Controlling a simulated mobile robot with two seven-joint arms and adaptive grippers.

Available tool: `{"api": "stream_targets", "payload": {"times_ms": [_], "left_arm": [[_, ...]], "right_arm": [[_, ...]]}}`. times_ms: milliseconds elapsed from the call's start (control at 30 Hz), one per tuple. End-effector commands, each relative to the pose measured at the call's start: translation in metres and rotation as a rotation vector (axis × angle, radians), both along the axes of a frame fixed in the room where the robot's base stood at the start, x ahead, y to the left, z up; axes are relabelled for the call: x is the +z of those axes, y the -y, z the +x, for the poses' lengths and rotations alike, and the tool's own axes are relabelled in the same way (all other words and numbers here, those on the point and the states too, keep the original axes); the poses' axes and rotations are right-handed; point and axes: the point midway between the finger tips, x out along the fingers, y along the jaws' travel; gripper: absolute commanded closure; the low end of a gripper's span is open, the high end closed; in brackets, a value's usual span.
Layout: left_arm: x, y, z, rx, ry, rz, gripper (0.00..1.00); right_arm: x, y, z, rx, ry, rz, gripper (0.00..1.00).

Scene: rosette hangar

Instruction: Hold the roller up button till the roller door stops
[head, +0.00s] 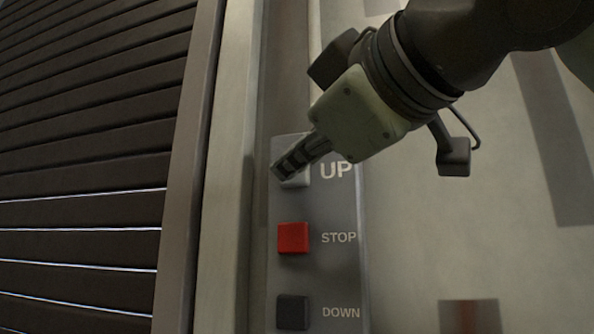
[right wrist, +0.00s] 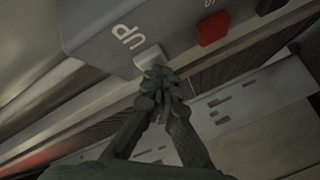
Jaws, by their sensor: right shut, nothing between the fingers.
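The roller up button is a pale grey square (head: 299,181) beside the word UP, at the top of a grey control panel (head: 343,270). My right gripper (head: 281,173) is shut and empty, its fingertips over the button and hiding part of it. In the right wrist view the closed fingertips (right wrist: 160,76) meet the lower edge of the pale button (right wrist: 149,56); I cannot tell how far it is pressed. The roller door (head: 85,120) of dark slats fills the left, with thin bright lines between some lower slats. My left gripper is not in view.
Below the up button are the red STOP button (head: 293,238) and the dark DOWN button (head: 292,312). A pale door frame (head: 222,180) stands between the panel and the slats.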

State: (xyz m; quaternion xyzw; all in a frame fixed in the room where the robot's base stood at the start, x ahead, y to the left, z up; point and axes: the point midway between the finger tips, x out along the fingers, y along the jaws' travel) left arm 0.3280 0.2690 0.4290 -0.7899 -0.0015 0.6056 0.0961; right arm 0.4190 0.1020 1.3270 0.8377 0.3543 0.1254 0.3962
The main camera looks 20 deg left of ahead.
Motion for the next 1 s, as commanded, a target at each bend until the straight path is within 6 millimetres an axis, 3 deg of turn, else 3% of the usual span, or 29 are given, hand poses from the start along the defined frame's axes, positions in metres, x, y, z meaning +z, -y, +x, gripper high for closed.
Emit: {"api": "stream_targets", "payload": {"times_ms": [1000], "left_arm": [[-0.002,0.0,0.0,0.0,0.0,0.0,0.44]], "right_arm": [[0.0,-0.001,-0.019,0.0,0.0,0.0,1.0]]}}
